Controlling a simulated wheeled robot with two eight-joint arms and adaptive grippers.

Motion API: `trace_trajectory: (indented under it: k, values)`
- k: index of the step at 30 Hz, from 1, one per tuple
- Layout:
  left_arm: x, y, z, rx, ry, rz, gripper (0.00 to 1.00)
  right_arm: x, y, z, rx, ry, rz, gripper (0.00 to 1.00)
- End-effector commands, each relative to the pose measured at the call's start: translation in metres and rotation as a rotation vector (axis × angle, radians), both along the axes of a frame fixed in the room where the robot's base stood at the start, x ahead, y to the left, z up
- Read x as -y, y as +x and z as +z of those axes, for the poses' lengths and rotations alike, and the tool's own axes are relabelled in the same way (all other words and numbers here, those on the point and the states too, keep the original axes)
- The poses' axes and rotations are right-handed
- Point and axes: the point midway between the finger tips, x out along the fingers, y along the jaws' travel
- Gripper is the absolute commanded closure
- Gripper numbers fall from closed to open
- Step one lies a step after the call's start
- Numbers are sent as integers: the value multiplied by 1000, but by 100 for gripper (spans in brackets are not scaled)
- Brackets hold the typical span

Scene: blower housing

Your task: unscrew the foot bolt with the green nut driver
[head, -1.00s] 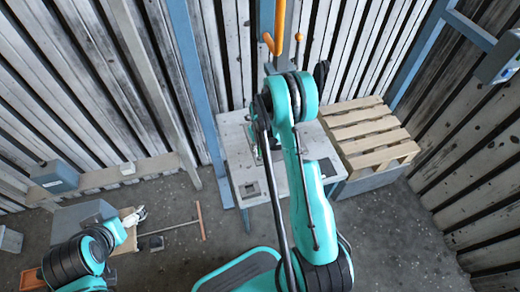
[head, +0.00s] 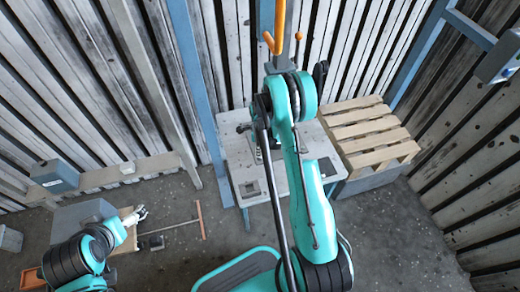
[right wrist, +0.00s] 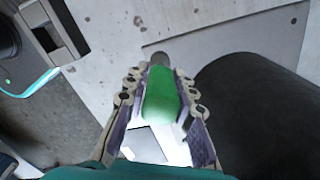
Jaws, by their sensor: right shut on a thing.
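The green nut driver (right wrist: 161,96) is held by my right gripper (right wrist: 160,92), which is shut on its green handle in the right wrist view. A dark round end (right wrist: 160,58) shows just beyond the handle, over a grey plate. I cannot tell whether it touches a bolt, and the foot bolt is not clearly visible. A large black cylinder (right wrist: 255,110), perhaps part of the blower housing, lies close to the right of the gripper. In the head view my right arm hides most of the work area. At lower left, a small white shape (head: 137,214) looks like my left gripper; its jaws are unclear.
The light worktable (head: 240,160) stands under my right arm, with a dark square opening (head: 249,189) near its front. A wooden pallet (head: 370,135) is to its right. A blue post (head: 197,90) rises at its left. An orange T-shaped bar (head: 200,220) lies on the floor.

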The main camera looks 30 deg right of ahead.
Motion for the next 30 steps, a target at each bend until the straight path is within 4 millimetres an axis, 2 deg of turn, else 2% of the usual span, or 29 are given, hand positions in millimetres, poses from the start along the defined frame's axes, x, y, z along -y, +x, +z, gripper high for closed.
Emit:
trace_trajectory:
  k: [2,3,6,14,30]
  values:
    - [0,0,0,0,0,0,0,0,0,0,0,0,-3,100]
    - [0,0,0,0,0,0,0,0,0,0,0,0,-4,78]
    - [0,0,0,0,0,0,0,0,0,0,0,0,-5,100]
    - [0,0,2,0,0,0,0,0,0,3,0,0,-7,100]
    - [0,0,11,0,0,0,0,0,0,26,0,0,-8,100]
